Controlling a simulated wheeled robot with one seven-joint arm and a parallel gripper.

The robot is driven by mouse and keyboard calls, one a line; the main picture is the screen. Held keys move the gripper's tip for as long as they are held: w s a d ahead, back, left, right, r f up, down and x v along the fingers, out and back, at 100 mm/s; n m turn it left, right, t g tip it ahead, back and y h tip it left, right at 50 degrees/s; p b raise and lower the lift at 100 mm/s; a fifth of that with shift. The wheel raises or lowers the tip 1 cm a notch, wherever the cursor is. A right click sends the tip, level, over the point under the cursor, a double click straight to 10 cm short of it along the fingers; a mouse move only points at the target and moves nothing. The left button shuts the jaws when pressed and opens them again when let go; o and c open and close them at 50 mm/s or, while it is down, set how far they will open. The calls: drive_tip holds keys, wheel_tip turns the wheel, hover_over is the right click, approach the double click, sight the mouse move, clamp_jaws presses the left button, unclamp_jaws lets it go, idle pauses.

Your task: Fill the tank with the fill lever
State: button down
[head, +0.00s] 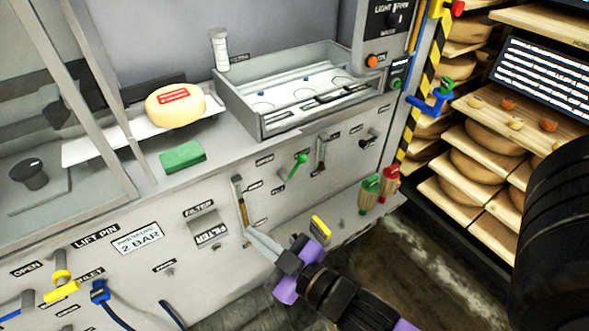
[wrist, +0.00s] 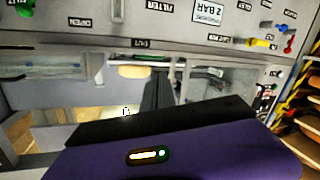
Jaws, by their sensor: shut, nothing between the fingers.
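The tank, an open grey metal basin (head: 262,128), is set into the counter, with shallow clear contents and small blue spots inside. Several levers sit on the panel below it: a green-handled one (head: 297,166), a grey one (head: 321,150), a dark one (head: 369,135) and a long tan-and-grey one (head: 240,202). Their labels are too small to read, so I cannot tell which is the fill lever. My gripper (head: 258,240) is shut and empty, close to the lower end of the long lever; contact is unclear. It also shows dark in the wrist view (wrist: 157,88).
A cheese wheel (head: 175,105), green block (head: 183,157) and white cylinder (head: 219,50) are on the counter. A FILTER box (head: 208,229) and yellow lift pin (head: 62,285) are on the panel. Red and green handled items (head: 380,193) and cheese shelves (head: 475,165) stand right.

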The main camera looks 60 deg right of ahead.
drive_tip(key=w+d+f+m+g+h, duration=0.1)
drive_tip(key=w+d+g+h, duration=0.2)
drive_tip(key=d, duration=0.5)
drive_tip(key=w+d+g+h, duration=0.2)
drive_tip(key=d+g+h, duration=0.1)
drive_tip(key=d, duration=0.5)
drive_tip(key=s+d+f+g, duration=0.1)
drive_tip(key=s+d+f+g+h, duration=0.1)
drive_tip(key=s+f+g, duration=0.1)
drive_tip(key=shift+s+d+f, duration=0.15)
drive_tip(key=shift+s+d, duration=0.1)
drive_tip(key=shift+d, duration=0.05)
drive_tip(key=p, duration=0.2)
approach(294, 169)
drive_tip(key=w+d+r, duration=0.1)
drive_tip(key=w+d, duration=0.2)
drive_tip(key=w, duration=0.2)
drive_tip(key=shift+s+d+f, duration=0.4)
drive_tip(key=shift+d+f, duration=0.15)
drive_tip(key=shift+d, duration=0.1)
drive_tip(key=shift+s+d+f, duration=0.35)
drive_tip(key=shift+d+f, duration=0.2)
drive_tip(key=shift+d, duration=0.1)
drive_tip(key=shift+w, duration=0.15)
